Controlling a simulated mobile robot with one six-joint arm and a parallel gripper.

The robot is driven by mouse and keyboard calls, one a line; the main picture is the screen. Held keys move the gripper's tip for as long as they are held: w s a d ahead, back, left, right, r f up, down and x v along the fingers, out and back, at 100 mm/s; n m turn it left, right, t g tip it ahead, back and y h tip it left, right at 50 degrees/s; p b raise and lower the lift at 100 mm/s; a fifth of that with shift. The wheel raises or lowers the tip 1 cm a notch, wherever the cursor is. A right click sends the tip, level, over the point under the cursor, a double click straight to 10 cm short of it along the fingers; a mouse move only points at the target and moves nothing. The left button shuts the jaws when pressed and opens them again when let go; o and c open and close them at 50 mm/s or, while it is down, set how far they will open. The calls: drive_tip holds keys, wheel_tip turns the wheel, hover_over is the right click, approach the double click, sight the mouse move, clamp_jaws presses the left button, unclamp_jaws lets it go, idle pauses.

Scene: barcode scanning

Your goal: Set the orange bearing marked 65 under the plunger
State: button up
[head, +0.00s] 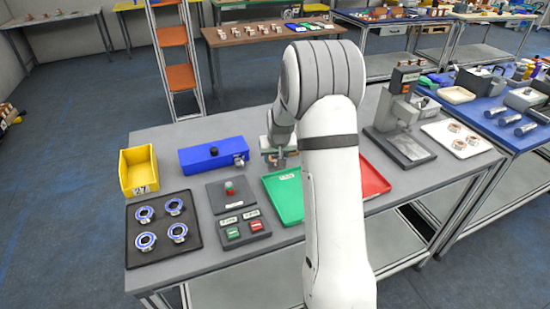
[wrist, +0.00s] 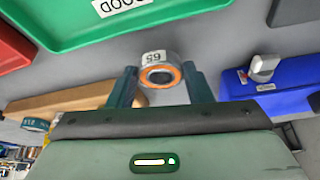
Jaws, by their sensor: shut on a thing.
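The bearing marked 65 (wrist: 158,60) has a grey outer ring and an orange inner ring. In the wrist view my gripper (wrist: 160,76) is shut on it, one finger at each side. In the head view my gripper (head: 279,160) is above the bench near the back edge of the green tray, partly hidden by my arm; I cannot make out the bearing there. A grey press with an upright column (head: 401,108) stands on a dark base (head: 404,150) at the right of the bench, well apart from my gripper. Its plunger is too small to tell clearly.
The green tray (head: 283,201) and red tray (head: 374,182) lie between. The blue box (head: 205,162), yellow bin (head: 138,165), black mat with blue-ringed bearings (head: 164,258) and button panel (head: 232,243) are to the left. A white tray (head: 478,146) lies right of the press.

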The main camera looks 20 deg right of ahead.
drive_tip(key=shift+f, duration=0.55)
drive_tip(key=shift+f, duration=0.2)
drive_tip(key=o, duration=1.1)
drive_tip(key=shift+r, duration=0.1)
